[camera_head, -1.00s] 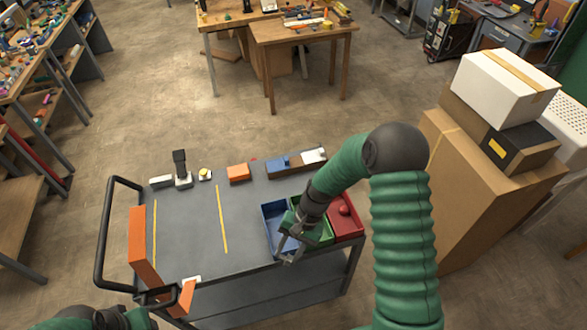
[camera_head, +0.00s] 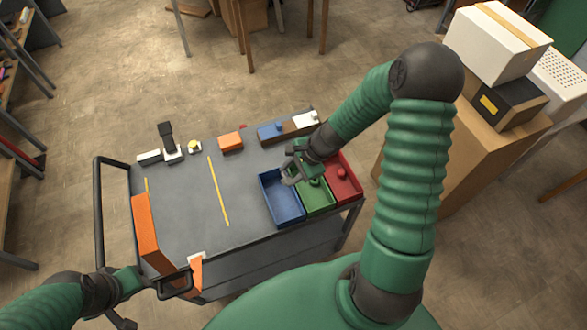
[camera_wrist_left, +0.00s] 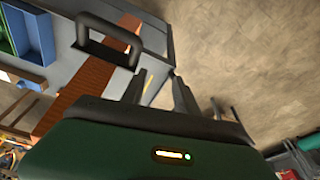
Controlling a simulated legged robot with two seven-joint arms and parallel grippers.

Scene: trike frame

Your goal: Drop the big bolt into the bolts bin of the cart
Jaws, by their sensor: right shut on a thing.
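My right gripper (camera_head: 289,176) is at the back of the three bins on the cart (camera_head: 185,215), above the edge between the blue bin (camera_head: 282,206) and the green bin (camera_head: 320,201). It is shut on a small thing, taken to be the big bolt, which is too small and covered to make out. The red bin (camera_head: 346,188) is to the right. No label shows which is the bolts bin. My left gripper (camera_wrist_left: 158,88) is open and empty beside the black cart handle (camera_wrist_left: 112,38); the blue bin also shows in the left wrist view (camera_wrist_left: 38,38).
Blue and white blocks (camera_head: 271,130), an orange block (camera_head: 231,141), a yellow button (camera_head: 194,147) and a black-topped device (camera_head: 168,143) stand along the cart's back edge. Stacked boxes (camera_head: 470,150) rise to the right. The cart's middle is clear.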

